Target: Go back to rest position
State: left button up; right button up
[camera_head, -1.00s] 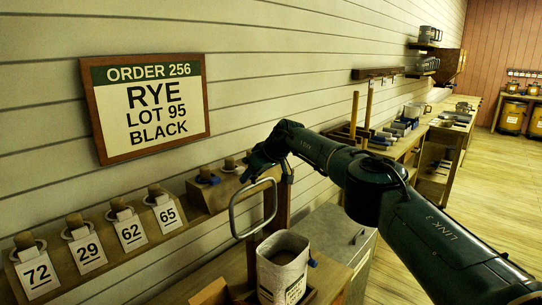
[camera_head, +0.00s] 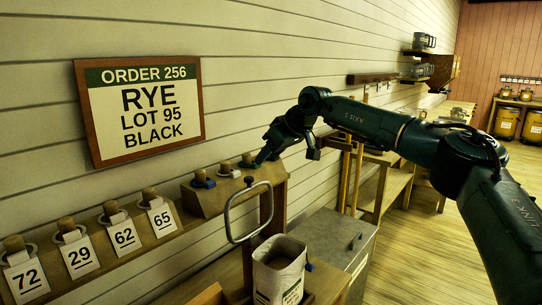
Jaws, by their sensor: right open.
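My right gripper (camera_head: 289,154) is at the end of the dark green arm that comes in from the right. It is open, and I see nothing between its fingers. It hangs in front of the wall, just right of a wooden block (camera_head: 215,201) with several cork-topped pieces. One fingertip overlaps the block's right end in the picture; I cannot tell whether they touch. My left gripper is not in view.
An order sign (camera_head: 143,108) reads "RYE LOT 95 BLACK". Numbered tags hang on a rack (camera_head: 100,262) at lower left. An open sack (camera_head: 278,272) stands below a metal loop (camera_head: 232,224). A grey bin (camera_head: 330,240) is right of it. Open floor (camera_head: 425,240) lies further right.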

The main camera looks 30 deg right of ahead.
dwell(0.4)
